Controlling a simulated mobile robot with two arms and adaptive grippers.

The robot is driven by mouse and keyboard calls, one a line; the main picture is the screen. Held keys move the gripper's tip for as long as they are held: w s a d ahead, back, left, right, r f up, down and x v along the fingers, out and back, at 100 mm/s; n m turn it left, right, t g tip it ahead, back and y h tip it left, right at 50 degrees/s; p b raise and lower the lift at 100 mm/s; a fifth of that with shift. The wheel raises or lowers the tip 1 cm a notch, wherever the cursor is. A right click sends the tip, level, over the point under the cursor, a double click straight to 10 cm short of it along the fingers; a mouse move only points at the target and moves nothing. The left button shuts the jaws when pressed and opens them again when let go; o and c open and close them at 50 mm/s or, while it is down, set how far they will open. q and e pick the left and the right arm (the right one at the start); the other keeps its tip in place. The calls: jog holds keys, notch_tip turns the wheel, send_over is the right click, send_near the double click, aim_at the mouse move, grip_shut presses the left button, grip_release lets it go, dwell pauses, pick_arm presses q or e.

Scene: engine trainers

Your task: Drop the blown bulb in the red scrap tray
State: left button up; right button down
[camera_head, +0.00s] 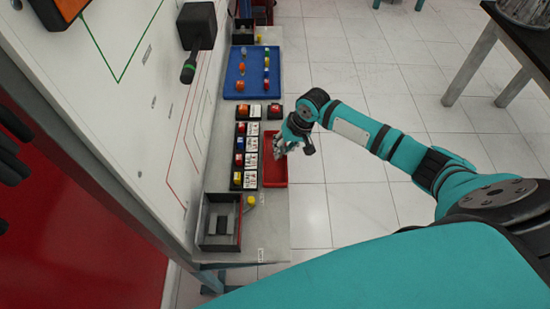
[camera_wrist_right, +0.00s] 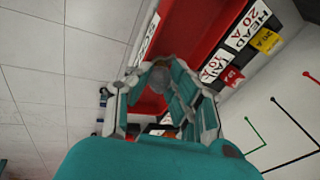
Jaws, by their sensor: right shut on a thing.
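The red scrap tray (camera_head: 275,178) lies on the bench beside the row of fuse holders. Its red inside also fills the upper middle of the wrist view (camera_wrist_right: 200,30). My right gripper (camera_head: 280,148) is over the tray, near its middle. In the wrist view the fingers (camera_wrist_right: 163,80) are closed around a small greyish thing (camera_wrist_right: 160,77), which looks like the bulb. The fingers hide most of it, and its height above the tray floor is hard to judge. A dark shape at the left edge of the head view may be my left gripper; its jaws are unclear.
Labelled fuse holders (camera_head: 251,160) line the tray's left side. A blue tray (camera_head: 272,90) with coloured parts lies farther back. A dark open box (camera_head: 221,222) stands at the near end.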

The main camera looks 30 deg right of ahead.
pick_arm(q)
jog(key=shift+d, duration=0.1)
pick_arm(e)
jog(key=c, duration=1.3)
grip_release()
pick_arm(q)
jog(key=shift+s+d, duration=0.25)
jog(key=shift+d, duration=0.1)
pick_arm(e)
jog(key=shift+o, duration=0.8)
jog(key=shift+r, duration=0.1)
jog(key=shift+d+r, duration=0.1)
jog(key=shift+r, duration=0.15)
pick_arm(q)
jog(key=shift+a, duration=0.15)
pick_arm(e)
jog(key=v, duration=1.1)
jog(key=shift+r, duration=0.15)
jog(key=shift+s, duration=0.15)
